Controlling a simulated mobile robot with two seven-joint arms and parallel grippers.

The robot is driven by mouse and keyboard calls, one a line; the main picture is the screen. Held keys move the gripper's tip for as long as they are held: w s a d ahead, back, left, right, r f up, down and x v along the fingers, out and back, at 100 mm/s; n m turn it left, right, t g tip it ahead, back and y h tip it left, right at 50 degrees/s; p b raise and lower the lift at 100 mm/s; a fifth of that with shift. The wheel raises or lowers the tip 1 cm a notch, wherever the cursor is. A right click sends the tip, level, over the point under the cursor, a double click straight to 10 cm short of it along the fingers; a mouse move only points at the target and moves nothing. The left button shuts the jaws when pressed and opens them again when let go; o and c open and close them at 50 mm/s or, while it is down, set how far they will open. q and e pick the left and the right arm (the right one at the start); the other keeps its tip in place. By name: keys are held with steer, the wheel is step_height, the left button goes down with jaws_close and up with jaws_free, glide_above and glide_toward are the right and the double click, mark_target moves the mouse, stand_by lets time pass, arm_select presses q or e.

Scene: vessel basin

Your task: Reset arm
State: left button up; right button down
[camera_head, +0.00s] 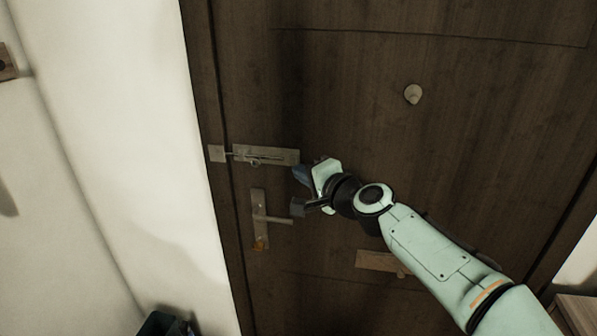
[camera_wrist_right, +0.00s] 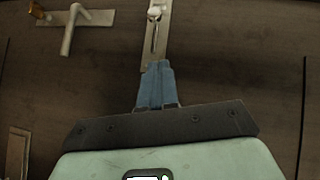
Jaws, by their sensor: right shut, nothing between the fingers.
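My right arm (camera_head: 430,250) reaches in from the lower right toward a dark wooden door (camera_head: 480,140). My right gripper (camera_head: 299,173) is at the right end of the metal slide bolt (camera_head: 270,154). In the right wrist view the blue fingers (camera_wrist_right: 157,75) are together with nothing between them. Their tips overlap the lower end of the bolt plate (camera_wrist_right: 156,40) in that view; I cannot tell whether they touch it. My left gripper is not in view.
Below the bolt a lever handle (camera_head: 272,219) sticks out from its plate and also shows in the right wrist view (camera_wrist_right: 70,35). A round knob (camera_head: 412,94) sits higher on the door. A white wall (camera_head: 110,120) stands at the left. A dark bin (camera_head: 160,324) is at the bottom.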

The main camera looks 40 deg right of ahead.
steer(key=w+a+f+n+g+y, duration=0.1)
steer(key=w+f+g, duration=0.1)
steer(key=f, duration=0.8)
steer(key=w+a+f+n+g, duration=0.1)
steer(key=w+f+g, duration=0.15)
steer(key=f, duration=0.85)
steer(key=s+a+f+n+g, duration=0.1)
steer(key=s+a+f+g, duration=0.1)
steer(key=f, duration=0.6)
steer(key=s+a+f+n+g+y, duration=0.1)
steer(key=a+f+n, duration=0.15)
steer(key=f, duration=0.55)
steer(key=s+a+f+g, duration=0.2)
steer(key=a+f, duration=0.1)
steer(key=f, duration=0.5)
steer(key=s+a+f+n+g+y, duration=0.1)
steer(key=s+a+f+n, duration=0.1)
steer(key=s+a+f, duration=0.4)
steer(key=s+a+f+n+g+y, duration=0.1)
steer(key=s+f+n+g, duration=0.1)
steer(key=s+f, duration=0.45)
steer(key=s+a+f+n+g+y, duration=0.1)
steer(key=s+a+f+n+g, duration=0.1)
steer(key=s+a+f, duration=0.2)
steer(key=s+a+f+n+g, duration=0.1)
steer(key=s+a+f, duration=0.4)
steer(key=s, duration=0.6)
steer(key=shift+s+a+n+g+y, duration=0.3)
steer(key=shift+a+n+g+y, duration=0.1)
steer(key=shift+a+g, duration=0.1)
